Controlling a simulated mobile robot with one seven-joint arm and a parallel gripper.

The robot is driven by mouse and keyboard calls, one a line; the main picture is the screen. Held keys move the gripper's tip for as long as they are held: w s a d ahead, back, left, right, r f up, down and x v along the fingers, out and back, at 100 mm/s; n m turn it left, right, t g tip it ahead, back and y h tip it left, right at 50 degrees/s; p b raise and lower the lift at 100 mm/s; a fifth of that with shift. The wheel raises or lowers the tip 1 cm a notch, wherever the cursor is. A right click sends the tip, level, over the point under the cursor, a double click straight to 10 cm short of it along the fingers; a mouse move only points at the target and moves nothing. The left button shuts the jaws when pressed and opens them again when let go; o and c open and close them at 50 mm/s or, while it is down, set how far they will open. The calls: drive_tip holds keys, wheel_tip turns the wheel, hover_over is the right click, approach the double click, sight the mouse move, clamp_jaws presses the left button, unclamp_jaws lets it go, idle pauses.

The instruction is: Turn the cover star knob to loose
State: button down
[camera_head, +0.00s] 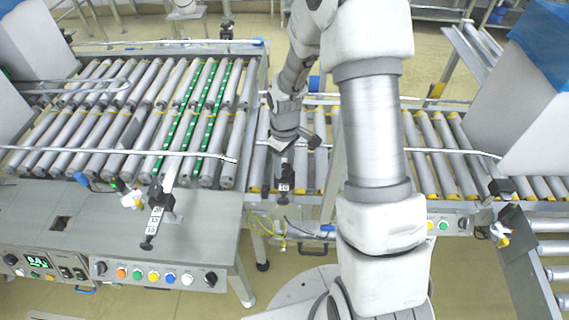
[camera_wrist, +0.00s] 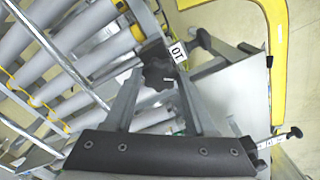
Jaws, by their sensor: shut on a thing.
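The star knob (camera_wrist: 158,74) is dark and lobed, with a short white mark on its face. In the wrist view it sits between the two grey fingertips of my gripper (camera_wrist: 160,75), which is shut on it from both sides. A white label (camera_wrist: 177,51) with black characters is just beyond the knob. In the head view my gripper (camera_head: 296,139) is low over the roller conveyor at the middle. The knob cannot be made out there, hidden by my wrist.
A black-knobbed post with a white label (camera_head: 285,185) stands just below my gripper in the head view. Roller conveyors (camera_head: 120,110) lie left and right. A control panel (camera_head: 150,275) with coloured buttons is front left. A yellow rail (camera_wrist: 278,60) curves along the right in the wrist view.

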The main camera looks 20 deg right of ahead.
sight(285, 168)
drive_tip(key=shift+n+p, duration=0.4)
drive_tip(key=shift+n, duration=1.8)
drive_tip(key=shift+c, duration=1.1)
unclamp_jaws()
wheel_tip(285, 168, up, 18)
drive_tip(key=p, duration=0.2)
drive_tip(key=shift+f, duration=0.25)
drive_tip(key=shift+r, duration=0.1)
drive_tip(key=s+r+m+t, duration=0.2)
drive_tip(key=s+r+m, duration=0.4)
drive_tip(key=s, duration=0.4)
drive_tip(key=s+r+m+t, duration=0.3)
drive_tip(key=s+r+m, duration=0.3)
drive_tip(key=s+r, duration=0.3)
drive_tip(key=shift+s+a+r+t, duration=0.15)
drive_tip(key=shift+s+r+t, duration=0.15)
drive_tip(key=shift+s, duration=0.45)
